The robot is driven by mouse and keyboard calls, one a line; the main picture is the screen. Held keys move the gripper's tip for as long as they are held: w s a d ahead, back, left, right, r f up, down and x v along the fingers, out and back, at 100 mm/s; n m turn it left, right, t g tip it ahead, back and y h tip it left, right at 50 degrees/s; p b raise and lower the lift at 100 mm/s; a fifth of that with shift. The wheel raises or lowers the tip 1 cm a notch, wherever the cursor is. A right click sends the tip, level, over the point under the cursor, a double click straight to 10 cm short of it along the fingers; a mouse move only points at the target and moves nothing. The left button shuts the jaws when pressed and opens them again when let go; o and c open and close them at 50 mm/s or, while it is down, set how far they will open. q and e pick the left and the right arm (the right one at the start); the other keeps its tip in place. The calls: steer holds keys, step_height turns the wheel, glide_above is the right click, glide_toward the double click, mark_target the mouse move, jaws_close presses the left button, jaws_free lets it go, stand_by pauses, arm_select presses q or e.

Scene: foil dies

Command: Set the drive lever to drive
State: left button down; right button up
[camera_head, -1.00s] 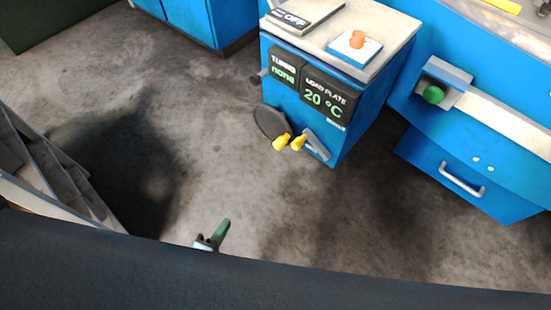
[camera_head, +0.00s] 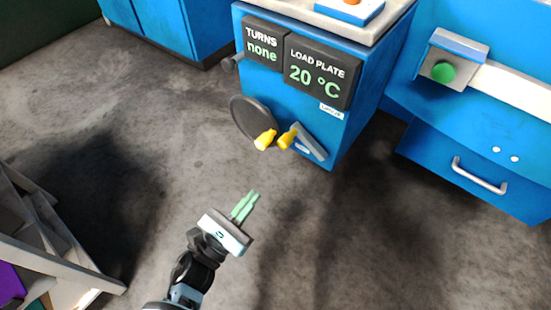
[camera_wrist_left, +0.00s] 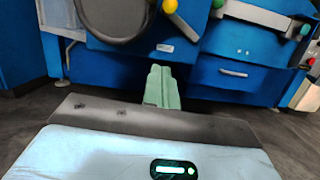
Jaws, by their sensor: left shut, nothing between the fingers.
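A blue cabinet (camera_head: 345,130) carries a lever with a yellow knob (camera_head: 287,138), set at a slanted grey plate (camera_head: 312,146) low on its front. I take this as the drive lever; its marks are too small to read. Just left of it is a dark round wheel (camera_head: 243,112) with its own yellow handle (camera_head: 265,139). My left gripper (camera_head: 253,197) is shut and empty, with green fingers pointing toward the cabinet, below and apart from both knobs. In the left wrist view its fingers (camera_wrist_left: 160,72) lie below the wheel (camera_wrist_left: 112,20). My right gripper is not in view.
Displays on the cabinet read TURNS none (camera_head: 263,42) and LOAD PLATE 20 °C (camera_head: 318,74). A blue bench with a green knob (camera_head: 443,72) and a drawer handle (camera_head: 480,176) stands to the right. A grey rack (camera_head: 45,235) is at lower left. The floor between is clear.

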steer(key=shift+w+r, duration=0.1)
arm_select(q)
steer(key=shift+w, duration=0.1)
